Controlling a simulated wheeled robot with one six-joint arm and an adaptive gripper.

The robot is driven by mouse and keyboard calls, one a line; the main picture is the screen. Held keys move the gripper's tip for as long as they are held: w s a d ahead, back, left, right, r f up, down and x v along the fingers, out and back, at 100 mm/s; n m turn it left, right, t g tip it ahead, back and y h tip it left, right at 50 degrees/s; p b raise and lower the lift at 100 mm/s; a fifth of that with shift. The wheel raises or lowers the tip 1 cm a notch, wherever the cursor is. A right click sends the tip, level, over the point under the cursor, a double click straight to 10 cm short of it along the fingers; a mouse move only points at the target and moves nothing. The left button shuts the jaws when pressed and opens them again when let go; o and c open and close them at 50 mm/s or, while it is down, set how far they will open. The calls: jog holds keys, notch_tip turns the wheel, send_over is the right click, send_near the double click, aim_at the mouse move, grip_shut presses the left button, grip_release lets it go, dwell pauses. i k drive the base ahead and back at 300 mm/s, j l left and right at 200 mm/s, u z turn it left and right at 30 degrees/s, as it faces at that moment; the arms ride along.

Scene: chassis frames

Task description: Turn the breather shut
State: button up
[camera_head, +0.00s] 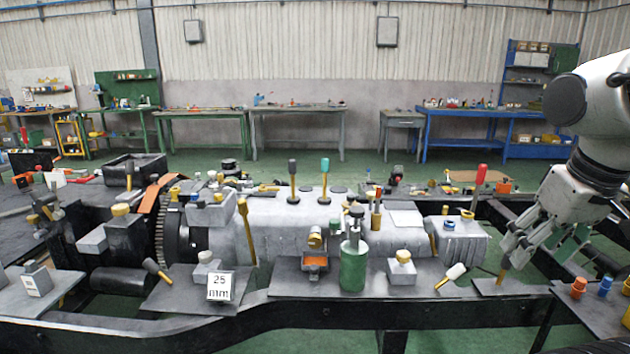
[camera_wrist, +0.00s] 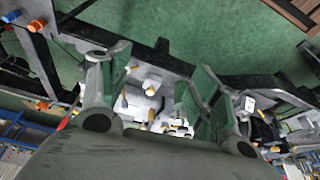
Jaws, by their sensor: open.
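No part is labelled as the breather, so I cannot tell which fitting it is. A yellow-capped pale block (camera_head: 402,272) stands on the front plate of the chassis. A green cylinder with a dark top (camera_head: 353,265) stands left of it. A white-tipped handle (camera_head: 455,272) lies tilted to its right. My gripper (camera_head: 518,246) is at the right, above a small plate with an upright orange-brown handle (camera_head: 503,268). In the wrist view my gripper (camera_wrist: 152,92) is open and empty, its fingers spread wide, with pale yellow-topped parts below and beyond them.
A "25 mm" sign (camera_head: 220,287) stands at the front left. A red-topped handle (camera_head: 479,182) rises behind the plates. Orange and blue fittings (camera_head: 590,287) sit on a side plate at the right. The dark chassis rail (camera_head: 440,312) runs along the front. Workbenches stand far behind.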

aim_at(370, 195)
jog(key=i+l+u, duration=0.15)
jog(key=i+u, duration=0.15)
jog(key=i, duration=0.75)
